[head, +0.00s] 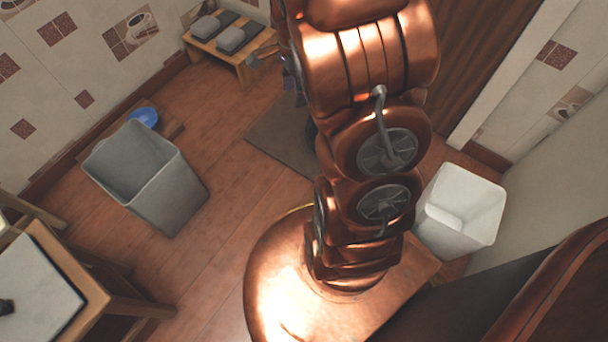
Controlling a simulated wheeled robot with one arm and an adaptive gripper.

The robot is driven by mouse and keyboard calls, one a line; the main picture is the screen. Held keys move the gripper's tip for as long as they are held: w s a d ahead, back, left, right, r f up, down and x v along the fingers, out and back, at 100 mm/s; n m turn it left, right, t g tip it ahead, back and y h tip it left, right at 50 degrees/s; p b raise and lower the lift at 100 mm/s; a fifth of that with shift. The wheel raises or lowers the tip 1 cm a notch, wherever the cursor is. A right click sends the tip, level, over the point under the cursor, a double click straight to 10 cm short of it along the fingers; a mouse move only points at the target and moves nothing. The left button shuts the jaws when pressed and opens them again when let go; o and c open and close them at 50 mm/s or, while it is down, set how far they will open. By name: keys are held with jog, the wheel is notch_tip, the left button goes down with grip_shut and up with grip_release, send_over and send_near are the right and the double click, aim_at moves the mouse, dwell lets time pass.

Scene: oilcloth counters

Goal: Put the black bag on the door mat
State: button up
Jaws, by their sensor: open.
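The door mat (272,137) is a flat dark grey-brown mat on the wooden floor in the upper middle of the head view. My copper arm crosses in front of its right side and hides part of it. I cannot make out the black bag for sure. Small dark shapes show beside the left edge of my arm, above the mat, but they are too covered to name. My gripper cannot be made out; the arm runs up out of the top of the picture.
A grey bin (175,195) stands at left, with a blue bowl-like thing (144,116) behind it. A low wooden bench (240,60) holds grey and dark items. A white bin (470,195) stands at right. A wooden table (75,265) fills the lower left. Floor left of the mat is clear.

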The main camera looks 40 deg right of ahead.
jog(key=s+a+r+n+g, duration=0.1)
jog(key=s+a+r+n, duration=0.3)
jog(key=s+a+n, duration=0.4)
jog(key=s+a+r+n+g, duration=0.2)
jog(key=s+a+r+n, duration=0.2)
jog(key=s+a+n, duration=0.3)
jog(key=shift+s+a+r+n+h, duration=0.25)
jog(key=shift+s+a+n+h, duration=0.15)
jog(key=shift+s+n, duration=3.15)
jog(key=shift+s+r+m, duration=0.1)
jog(key=shift+s+m, duration=0.65)
notch_tip(320, 180, up, 38)
jog(key=w+t+p, duration=0.1)
jog(key=t+p, duration=0.1)
jog(key=p, duration=3.4)
jog(key=shift+w+d+p, duration=0.15)
jog(key=shift+w+p, duration=0.15)
jog(key=shift+w, duration=0.05)
